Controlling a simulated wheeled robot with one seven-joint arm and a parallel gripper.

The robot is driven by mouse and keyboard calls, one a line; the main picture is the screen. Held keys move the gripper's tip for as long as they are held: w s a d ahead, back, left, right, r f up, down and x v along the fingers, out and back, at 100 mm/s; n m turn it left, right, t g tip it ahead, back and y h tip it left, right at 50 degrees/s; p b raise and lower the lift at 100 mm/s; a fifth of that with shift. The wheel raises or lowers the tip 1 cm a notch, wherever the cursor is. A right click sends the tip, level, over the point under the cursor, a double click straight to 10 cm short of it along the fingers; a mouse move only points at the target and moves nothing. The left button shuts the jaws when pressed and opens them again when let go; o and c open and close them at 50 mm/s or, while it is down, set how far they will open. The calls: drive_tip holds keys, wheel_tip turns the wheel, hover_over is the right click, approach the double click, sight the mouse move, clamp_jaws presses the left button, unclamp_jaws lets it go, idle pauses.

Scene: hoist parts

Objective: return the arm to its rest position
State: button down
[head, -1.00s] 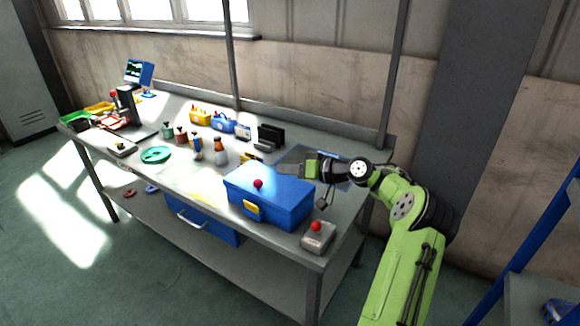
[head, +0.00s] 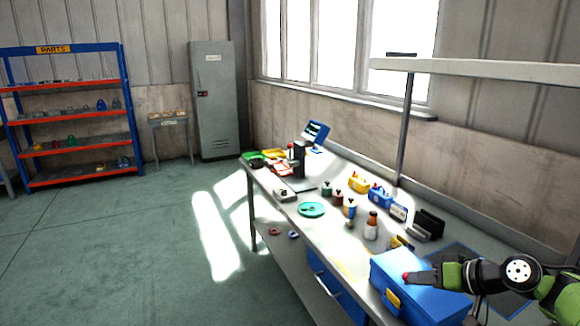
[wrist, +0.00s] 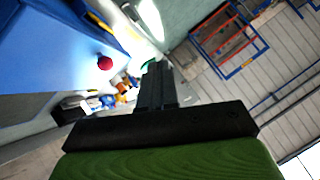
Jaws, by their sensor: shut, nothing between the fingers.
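My arm is green and black and enters the head view at the lower right. My gripper (head: 421,277) reaches left over the blue toolbox (head: 432,303) at the near end of the workbench. In the wrist view its dark fingers (wrist: 152,85) are together with nothing between them. The toolbox's blue side (wrist: 35,50) fills the left of the wrist view, with a red ball-shaped knob (wrist: 105,62) close to the fingers. I cannot tell whether the gripper touches the toolbox.
The workbench (head: 345,262) holds bottles, a green ring (head: 311,209), a small monitor (head: 317,132) and bins. A parts shelf (head: 68,115) and grey locker (head: 214,100) stand at the far left. The floor left of the bench is clear.

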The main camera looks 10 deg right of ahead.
drive_tip(key=s+a+r+n+g+h+p, duration=0.1)
drive_tip(key=s+a+r+g+h+p, duration=0.15)
drive_tip(key=a, duration=0.55)
drive_tip(key=s+a+r+g+h+p, duration=0.1)
drive_tip(key=s+a+r, duration=0.3)
drive_tip(key=a, duration=0.4)
drive_tip(key=s+a+r+h+p, duration=0.1)
drive_tip(key=s+r, duration=0.1)
drive_tip(key=s, duration=0.8)
drive_tip(key=s+a+r+h+p, duration=0.1)
drive_tip(key=s+a+h+p, duration=0.1)
drive_tip(key=s, duration=0.9)
drive_tip(key=shift+a+r+m, duration=0.3)
drive_tip(key=shift+r+m, duration=0.1)
